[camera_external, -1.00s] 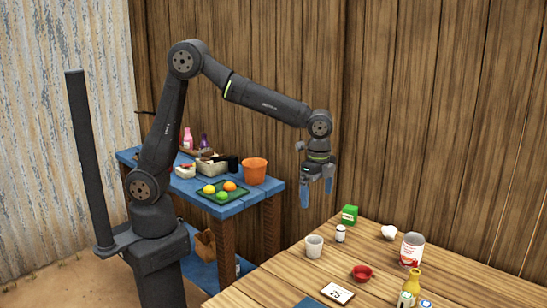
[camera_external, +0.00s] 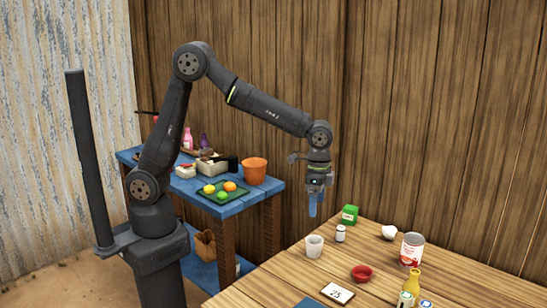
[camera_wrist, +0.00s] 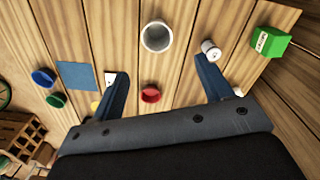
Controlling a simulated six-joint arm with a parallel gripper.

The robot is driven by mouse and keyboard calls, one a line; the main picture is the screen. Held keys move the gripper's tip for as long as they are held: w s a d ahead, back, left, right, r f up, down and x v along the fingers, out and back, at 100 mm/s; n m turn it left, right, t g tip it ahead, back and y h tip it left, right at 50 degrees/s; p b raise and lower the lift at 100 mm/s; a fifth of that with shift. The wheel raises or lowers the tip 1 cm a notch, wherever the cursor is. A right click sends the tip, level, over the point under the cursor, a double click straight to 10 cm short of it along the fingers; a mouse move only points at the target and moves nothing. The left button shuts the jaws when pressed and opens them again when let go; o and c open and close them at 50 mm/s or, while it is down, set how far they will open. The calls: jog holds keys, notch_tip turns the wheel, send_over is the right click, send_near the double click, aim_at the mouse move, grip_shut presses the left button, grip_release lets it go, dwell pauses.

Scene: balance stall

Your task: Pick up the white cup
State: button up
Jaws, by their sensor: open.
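The white cup (camera_external: 314,246) stands upright on the wooden table, near its left edge in the external view. In the wrist view the white cup (camera_wrist: 157,37) shows from above, empty, ahead of the fingers and roughly between them. My gripper (camera_external: 313,207) is in the air above the cup's end of the table, pointing down. In the wrist view my gripper (camera_wrist: 163,82) has its two blue fingers wide apart with nothing between them. The fingers are apart from the cup.
A white bottle (camera_external: 340,233) and a green box (camera_external: 349,214) stand close to the cup. A red bowl (camera_external: 362,273), a card (camera_external: 338,293), a can (camera_external: 412,249) and a yellow bottle (camera_external: 413,281) are further along. A blue side table (camera_external: 262,190) stands behind.

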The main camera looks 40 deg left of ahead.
send_over(314, 240)
jog(key=s+d, duration=0.1)
notch_tip(314, 240, down, 9)
jog(key=shift+s+d+f, duration=0.1)
jog(key=shift+s+f, duration=0.1)
jog(key=shift+f, duration=1.1)
jog(key=shift+s+d+f, duration=0.1)
jog(key=shift+s+f, duration=0.1)
jog(key=shift+f, duration=1.1)
jog(key=c, duration=1)
